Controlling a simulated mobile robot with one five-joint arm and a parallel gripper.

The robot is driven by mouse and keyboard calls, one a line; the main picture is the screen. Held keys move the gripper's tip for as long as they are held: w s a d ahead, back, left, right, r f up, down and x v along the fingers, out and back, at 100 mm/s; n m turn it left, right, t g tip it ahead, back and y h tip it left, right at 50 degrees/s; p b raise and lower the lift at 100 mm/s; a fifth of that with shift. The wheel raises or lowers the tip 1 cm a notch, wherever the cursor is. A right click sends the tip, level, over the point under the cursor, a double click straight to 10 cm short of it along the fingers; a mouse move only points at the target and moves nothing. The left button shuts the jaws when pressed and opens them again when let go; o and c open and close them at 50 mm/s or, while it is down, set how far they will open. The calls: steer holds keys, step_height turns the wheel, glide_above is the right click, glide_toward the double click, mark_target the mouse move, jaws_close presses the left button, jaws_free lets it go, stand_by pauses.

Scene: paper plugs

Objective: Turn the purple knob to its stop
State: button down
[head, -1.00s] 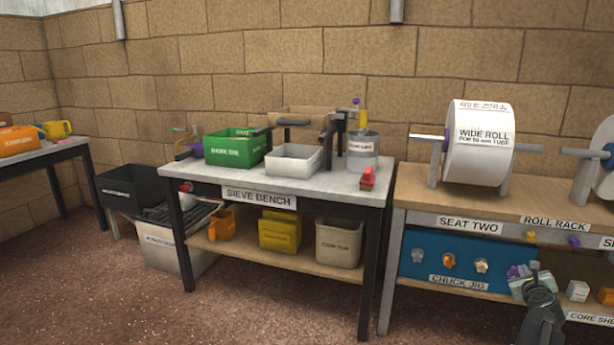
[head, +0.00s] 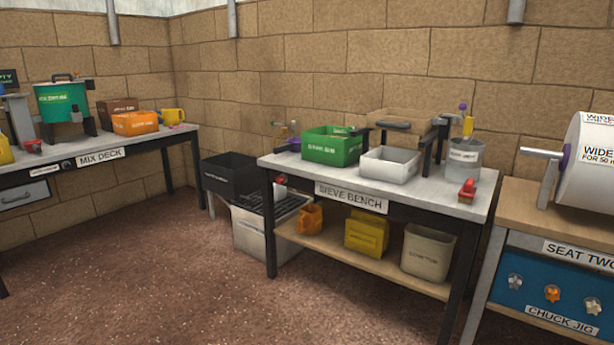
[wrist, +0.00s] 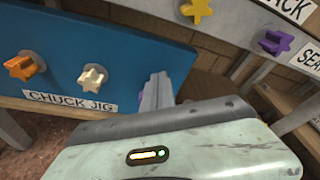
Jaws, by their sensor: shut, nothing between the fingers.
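A purple star-shaped knob (wrist: 275,42) sits on the pale rail at the upper right of the wrist view. My gripper (wrist: 156,88) points away from the camera in front of the blue chuck jig panel (wrist: 95,48), its fingers shut and empty. The purple knob is to the right of and above the fingertips, apart from them. The fingers and the gripper body hide part of the panel behind them. The head view shows neither my gripper nor this knob.
An orange knob (wrist: 22,66) and a cream knob (wrist: 92,77) are on the jig panel. A yellow knob (wrist: 196,10) is on the rail.

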steer(key=s+a, duration=0.3)
steer(key=s, duration=0.1)
steer(key=shift+s+a+r, duration=0.3)
steer(key=shift+s, duration=0.1)
steer(key=r+x, duration=0.1)
steer(key=x, duration=0.5)
steer(key=shift+w+a+f, duration=0.15)
steer(key=shift+w+a, duration=0.05)
steer(key=shift+w, duration=0.1)
stand_by(0.4)
steer(key=shift+f+b, duration=0.15)
steer(key=shift+b, duration=0.2)
